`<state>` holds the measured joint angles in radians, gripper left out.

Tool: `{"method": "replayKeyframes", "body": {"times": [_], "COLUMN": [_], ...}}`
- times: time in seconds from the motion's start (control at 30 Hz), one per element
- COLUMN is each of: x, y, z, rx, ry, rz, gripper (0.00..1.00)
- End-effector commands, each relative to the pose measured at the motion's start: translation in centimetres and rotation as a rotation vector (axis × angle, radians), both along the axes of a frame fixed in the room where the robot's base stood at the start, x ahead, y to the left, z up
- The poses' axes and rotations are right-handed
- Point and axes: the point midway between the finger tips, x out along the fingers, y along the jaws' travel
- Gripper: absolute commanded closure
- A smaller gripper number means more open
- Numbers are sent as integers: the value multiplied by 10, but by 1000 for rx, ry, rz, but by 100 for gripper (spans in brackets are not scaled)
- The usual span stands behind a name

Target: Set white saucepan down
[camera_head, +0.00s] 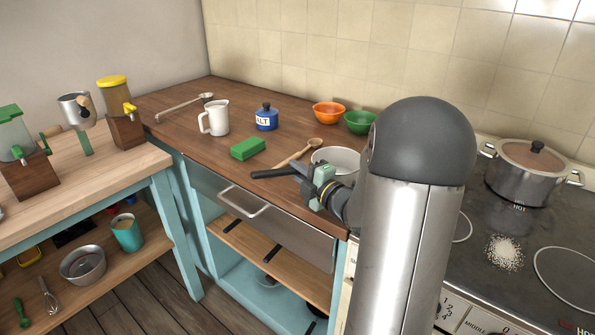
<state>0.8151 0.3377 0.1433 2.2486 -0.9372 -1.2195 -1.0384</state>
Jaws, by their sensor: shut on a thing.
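The white saucepan (343,158) is at the right end of the wooden counter, beside the stove. Its right side is hidden behind my arm. A black handle (273,173) sticks out to the left, past my gripper (313,180). My gripper is shut on this handle, near the counter's front edge. The pan's base is hidden, so I cannot tell whether it touches the counter.
A wooden spoon (298,154) and green block (248,149) lie close to the handle. A white jug (214,118), blue salt jar (266,118), orange bowl (328,113) and green bowl (359,122) stand behind. A lidded pot (525,178) sits on the stove.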

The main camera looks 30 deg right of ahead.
Motion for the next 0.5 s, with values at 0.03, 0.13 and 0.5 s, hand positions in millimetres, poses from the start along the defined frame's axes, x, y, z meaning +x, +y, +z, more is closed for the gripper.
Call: {"method": "replayKeyframes", "body": {"times": [0.03, 0.13, 0.5], "x": [0, 0, 0], "y": [0, 0, 0], "z": [1, -1, -4], "rx": [-2, -2, -3], "ry": [-2, -2, -3], "rz": [1, 1, 1], "gripper": [100, 100, 100]}}
